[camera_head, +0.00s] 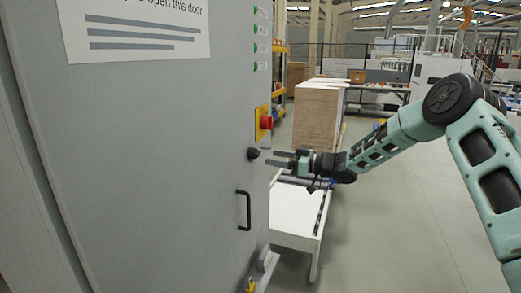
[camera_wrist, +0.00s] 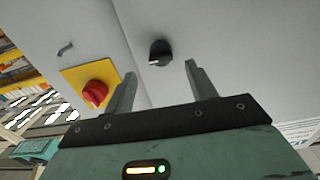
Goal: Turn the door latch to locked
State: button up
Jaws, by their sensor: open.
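The door latch is a small black knob (camera_head: 253,154) on the grey cabinet door (camera_head: 160,170), above the black door handle (camera_head: 243,210). In the wrist view the black knob (camera_wrist: 160,52) shows a pale mark near its lower left edge. My gripper (camera_head: 277,158) points at the door from the right, with its fingertips close to the knob. In the wrist view my gripper (camera_wrist: 160,80) is open and empty, with the knob beyond and between the two fingertips. The knob looks apart from both fingers.
A red rotary switch (camera_head: 266,122) on a yellow plate sits just above and right of the knob; it also shows in the wrist view (camera_wrist: 95,92), near the left finger. A white table (camera_head: 295,215) and stacked boards (camera_head: 317,115) stand behind my gripper. The floor at right is clear.

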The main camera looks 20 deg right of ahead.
jog(key=p+x, duration=0.2)
jog(key=x, duration=0.4)
jog(key=shift+c, duration=0.4)
jog(key=c, duration=0.9)
